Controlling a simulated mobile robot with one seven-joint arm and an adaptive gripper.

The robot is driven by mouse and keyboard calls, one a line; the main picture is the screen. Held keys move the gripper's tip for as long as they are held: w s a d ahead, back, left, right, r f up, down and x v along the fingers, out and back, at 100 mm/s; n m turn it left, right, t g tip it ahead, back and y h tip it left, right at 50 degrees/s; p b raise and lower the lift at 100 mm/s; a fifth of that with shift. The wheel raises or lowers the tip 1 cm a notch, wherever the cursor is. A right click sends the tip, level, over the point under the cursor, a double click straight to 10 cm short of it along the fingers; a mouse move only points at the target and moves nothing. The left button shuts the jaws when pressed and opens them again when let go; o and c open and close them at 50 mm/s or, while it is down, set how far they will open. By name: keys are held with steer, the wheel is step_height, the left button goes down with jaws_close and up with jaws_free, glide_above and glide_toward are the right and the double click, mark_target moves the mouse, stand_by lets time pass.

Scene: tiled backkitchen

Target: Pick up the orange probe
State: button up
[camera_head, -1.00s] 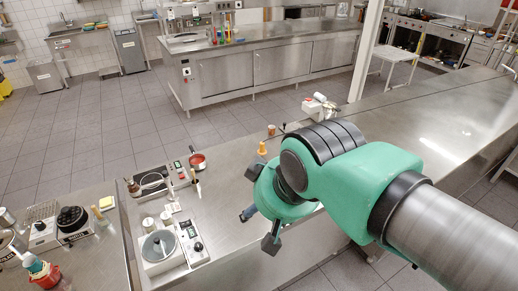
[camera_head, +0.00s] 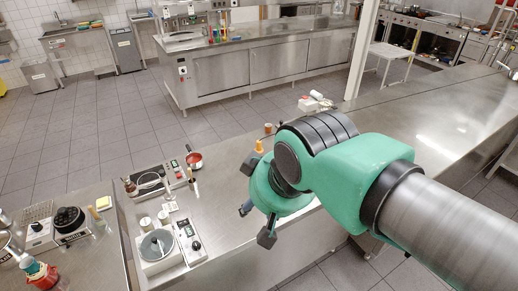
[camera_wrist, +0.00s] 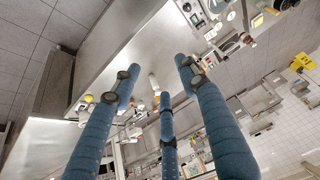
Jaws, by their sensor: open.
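A small upright orange object (camera_head: 259,146), probably the orange probe, stands on the steel counter (camera_head: 222,178) just behind my gripper in the head view. Its lower part is partly hidden.
A hotplate with a round lid (camera_head: 158,245) and another device (camera_head: 150,180) stand left on the counter. A small red pan (camera_head: 194,160) and an orange-brown cup (camera_head: 268,128) are farther back. A white post (camera_head: 366,50) rises behind. The long counter at right (camera_head: 430,120) is mostly bare.

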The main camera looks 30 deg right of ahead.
steer(key=w+d+r+m+g+p, duration=0.15)
steer(key=w+d+r, duration=0.25)
steer(key=w, duration=0.9)
steer(key=w+d+r+m+g+p, duration=0.1)
steer(key=w+d+r+p, duration=0.25)
steer(key=w, duration=0.85)
steer(key=m+g+p, duration=0.3)
steer(key=m+p, duration=0.1)
steer(key=p, duration=0.4)
glide_above(259, 141)
step_height(259, 141, down, 27)
steer(key=shift+w, duration=0.2)
steer(key=shift+f, duration=4.3)
